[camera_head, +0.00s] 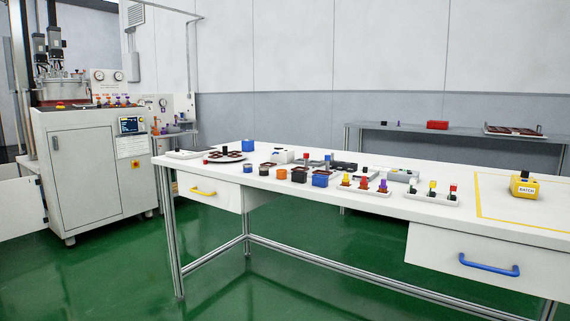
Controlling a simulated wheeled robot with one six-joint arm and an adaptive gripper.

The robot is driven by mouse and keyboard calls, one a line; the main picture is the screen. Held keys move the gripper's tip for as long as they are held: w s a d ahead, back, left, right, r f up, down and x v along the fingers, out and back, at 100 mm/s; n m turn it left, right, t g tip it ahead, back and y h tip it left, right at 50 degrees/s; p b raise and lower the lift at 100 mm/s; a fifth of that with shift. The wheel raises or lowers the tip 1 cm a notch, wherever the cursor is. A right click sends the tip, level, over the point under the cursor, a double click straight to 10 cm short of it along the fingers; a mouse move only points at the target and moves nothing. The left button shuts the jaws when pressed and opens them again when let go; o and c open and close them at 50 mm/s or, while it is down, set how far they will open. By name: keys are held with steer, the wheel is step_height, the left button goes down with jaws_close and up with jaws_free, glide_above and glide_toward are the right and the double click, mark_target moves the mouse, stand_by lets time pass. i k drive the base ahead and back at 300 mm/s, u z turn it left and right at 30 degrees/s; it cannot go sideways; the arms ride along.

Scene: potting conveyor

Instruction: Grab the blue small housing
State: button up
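Several small housings stand in a row on the white table (392,192). Further right is a larger, squarer blue housing (320,180) with a dark top, beside a similar black one (299,176). A plain blue box (248,146) stands at the table's back left. I cannot tell for certain which blue piece the task names. My gripper is not in view.
White trays with coloured pieces (362,188) (432,199) are right of the housings. A yellow device (524,189) stands inside a yellow-taped area. Drawers with yellow (203,191) and blue (489,267) handles face the front. The green floor before the table is clear. A machine cabinet (97,170) stands left.

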mark_target(247, 167)
steer(key=u, duration=0.05)
steer(key=i, duration=0.9)
steer(key=u, duration=0.35)
